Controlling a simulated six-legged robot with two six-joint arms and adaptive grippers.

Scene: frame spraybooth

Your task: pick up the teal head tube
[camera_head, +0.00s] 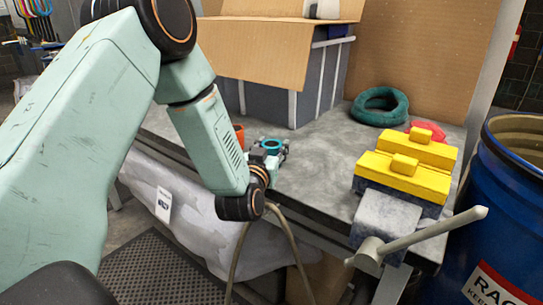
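The teal head tube (272,146) is a short, ring-topped piece near the front edge of the grey bench (315,180), left of its middle. My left arm comes in from the left, and its wrist is at the bench's front edge. My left gripper (270,158) is right at the tube, with dark finger parts close around it. The wrist hides the tube's lower part and most of the fingers, so I cannot tell whether they grip it. My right gripper is not in view.
A vise with yellow jaws (405,173) and a protruding handle (430,235) stands at the bench's right. Behind it lie a dark green coil (380,106) and a red item (428,128).

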